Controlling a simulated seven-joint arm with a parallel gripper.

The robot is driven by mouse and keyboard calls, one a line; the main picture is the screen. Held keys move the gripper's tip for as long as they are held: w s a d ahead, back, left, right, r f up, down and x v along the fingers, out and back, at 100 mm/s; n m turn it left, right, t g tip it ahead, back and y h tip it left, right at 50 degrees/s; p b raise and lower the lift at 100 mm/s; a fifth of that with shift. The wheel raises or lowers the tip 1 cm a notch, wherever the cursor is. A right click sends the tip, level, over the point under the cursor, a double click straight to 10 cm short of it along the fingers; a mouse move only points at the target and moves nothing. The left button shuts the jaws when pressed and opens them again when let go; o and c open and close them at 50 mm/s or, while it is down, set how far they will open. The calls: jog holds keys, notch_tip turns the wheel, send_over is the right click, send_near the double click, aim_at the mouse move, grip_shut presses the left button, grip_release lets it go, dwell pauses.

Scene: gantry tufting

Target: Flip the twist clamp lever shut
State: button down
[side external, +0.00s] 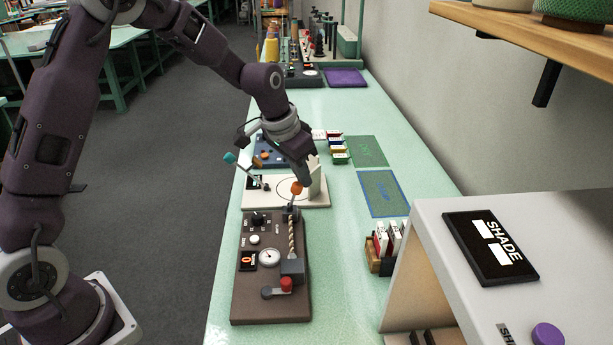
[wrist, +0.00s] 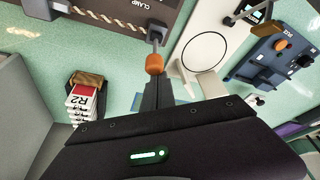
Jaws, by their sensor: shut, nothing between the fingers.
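The twist clamp lever has an orange knob (side external: 296,188) and stands up from a small dark clamp block (side external: 290,213) at the far right corner of the brown panel (side external: 242,300). A twisted cord (side external: 291,240) runs from this clamp to a grey block nearer the camera. My gripper (side external: 307,181) is shut and empty, just right of the orange knob.
A cream board (side external: 262,198) with a teal-knobbed lever (side external: 229,158) lies just beyond the panel. A blue panel (side external: 268,150) is behind it. A card holder (side external: 378,262) and a grey cabinet (side external: 430,215) stand at the right. Green table is clear between the panel and card holder.

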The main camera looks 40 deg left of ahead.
jog(key=shift+s+a+r+t+h, duration=0.2)
jog(key=shift+s+a+t+h, duration=0.3)
jog(key=shift+s+a, duration=0.6)
jog(key=shift+w+d, duration=0.1)
jog(key=shift+d, duration=0.05)
jog(key=shift+w+d+f, duration=0.35)
jog(key=shift+w+d, duration=0.05)
jog(key=shift+w, duration=0.05)
